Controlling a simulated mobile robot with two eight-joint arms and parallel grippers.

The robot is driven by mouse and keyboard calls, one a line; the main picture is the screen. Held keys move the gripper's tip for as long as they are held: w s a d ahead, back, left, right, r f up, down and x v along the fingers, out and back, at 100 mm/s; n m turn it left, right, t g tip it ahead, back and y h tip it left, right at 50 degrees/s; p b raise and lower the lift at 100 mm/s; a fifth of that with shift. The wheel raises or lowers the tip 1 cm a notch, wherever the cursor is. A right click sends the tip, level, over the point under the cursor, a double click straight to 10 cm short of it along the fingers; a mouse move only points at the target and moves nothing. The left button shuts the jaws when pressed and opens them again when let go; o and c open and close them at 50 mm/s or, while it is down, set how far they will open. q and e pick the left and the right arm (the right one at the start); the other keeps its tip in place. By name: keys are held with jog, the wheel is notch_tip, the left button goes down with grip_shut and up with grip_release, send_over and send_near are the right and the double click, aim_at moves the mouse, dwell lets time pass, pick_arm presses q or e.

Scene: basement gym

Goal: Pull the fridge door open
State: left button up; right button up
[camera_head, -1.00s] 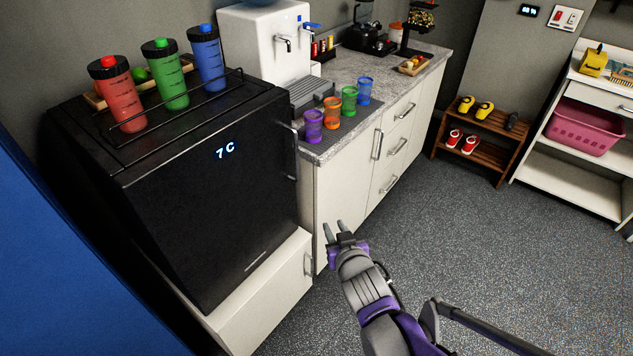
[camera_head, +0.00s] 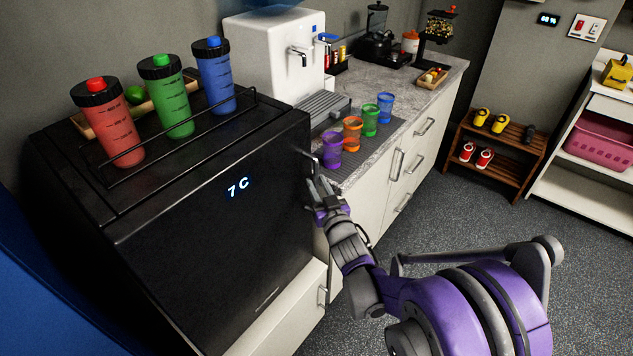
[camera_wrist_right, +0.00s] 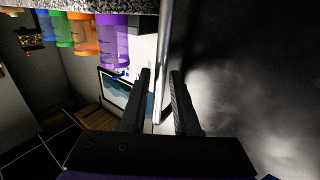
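The fridge is the black box with a "7 C" display, and its front door (camera_head: 215,235) looks shut in the head view. Its metal bar handle (camera_head: 309,163) is on the door's right edge. My right gripper (camera_head: 318,186) is at the handle's lower part, which it partly hides. In the right wrist view, the two dark fingers of my right gripper (camera_wrist_right: 160,76) are apart. The bright handle bar (camera_wrist_right: 167,60) runs up between them, with a gap at the fingers. I cannot tell whether either finger touches it. My left gripper is not in view.
Red, green and blue bottles (camera_head: 168,100) stand on the fridge top behind a wire rail. Several coloured cups (camera_head: 353,134) stand on the counter (camera_head: 375,160) right beside the handle. A white cabinet (camera_head: 285,318) is under the fridge. The grey floor (camera_head: 460,215) to the right is clear.

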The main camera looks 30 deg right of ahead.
jog(key=shift+w+d, duration=0.1)
jog(key=shift+w, duration=0.45)
grip_shut()
dwell(1.1)
